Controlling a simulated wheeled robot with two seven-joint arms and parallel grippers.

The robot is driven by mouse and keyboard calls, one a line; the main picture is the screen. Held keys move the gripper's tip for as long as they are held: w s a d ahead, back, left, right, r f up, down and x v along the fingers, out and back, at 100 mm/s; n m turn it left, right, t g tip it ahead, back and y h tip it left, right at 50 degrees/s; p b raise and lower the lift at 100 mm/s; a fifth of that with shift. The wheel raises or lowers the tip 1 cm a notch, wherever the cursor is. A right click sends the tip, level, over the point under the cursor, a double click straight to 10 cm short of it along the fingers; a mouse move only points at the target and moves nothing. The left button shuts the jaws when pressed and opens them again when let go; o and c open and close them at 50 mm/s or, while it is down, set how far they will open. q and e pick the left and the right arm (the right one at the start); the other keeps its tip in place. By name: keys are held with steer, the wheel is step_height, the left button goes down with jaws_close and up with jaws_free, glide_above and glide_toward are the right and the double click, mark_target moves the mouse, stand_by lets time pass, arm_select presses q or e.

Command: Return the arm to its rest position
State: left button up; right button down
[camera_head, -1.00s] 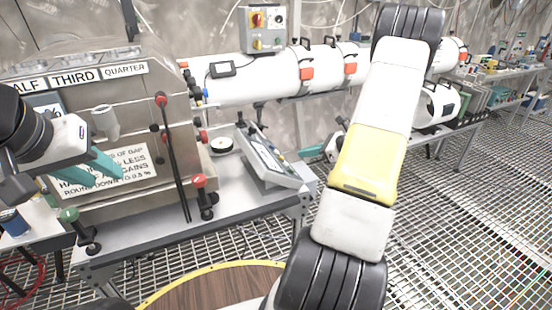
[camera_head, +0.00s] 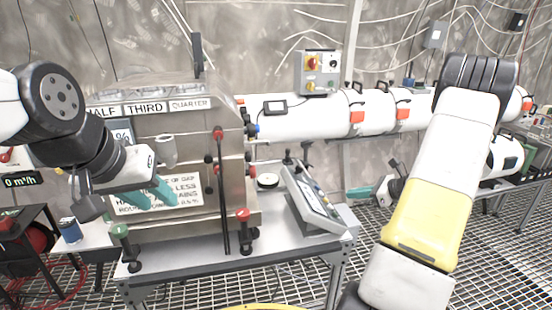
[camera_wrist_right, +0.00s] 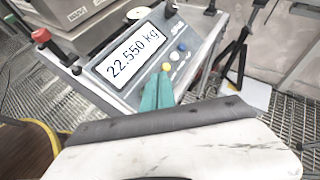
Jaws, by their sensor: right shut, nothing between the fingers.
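My right gripper (camera_head: 360,193) shows in the head view beyond my white and yellow arm link, just right of the scale on the bench. In the right wrist view its teal fingers (camera_wrist_right: 157,92) are together and empty, in front of the scale display (camera_wrist_right: 133,55), which reads 22.550 kg. My left gripper (camera_head: 158,193) is in front of the metal cabinet with the HALF, THIRD, QUARTER labels (camera_head: 145,108). Its two teal fingers look apart, with nothing seen between them, and overlap the cabinet's printed sign (camera_head: 186,188) in the picture.
The scale (camera_head: 312,205) stands at the right end of the grey bench (camera_head: 285,245). Levers with red and green knobs stick up before the cabinet. White cylinders (camera_head: 375,110) run behind. A blue can (camera_head: 70,230) stands at the left. Grating floor is open at the right.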

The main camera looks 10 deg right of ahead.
steer(key=s+a+r+n+g+h, duration=0.1)
steer(key=s+a+r+n+g, duration=0.2)
steer(key=s+a+r+n, duration=0.35)
steer(key=s+a+r+n+g, duration=0.25)
steer(key=a+r+n, duration=0.55)
steer(key=a, duration=0.4)
steer(key=s+a+r+n+t+h, duration=0.1)
steer(key=s+a+r+n+h, duration=0.1)
steer(key=s+n, duration=0.4)
steer(key=s+a+r+n+t+h, duration=0.1)
steer(key=s+a+r+n+h, duration=0.2)
steer(key=s, duration=0.6)
step_height(320, 180, up, 3)
steer(key=n, duration=0.3)
steer(key=shift+s+f+n+t, duration=0.2)
steer(key=shift+s+n+t, duration=0.15)
steer(key=shift+s, duration=0.05)
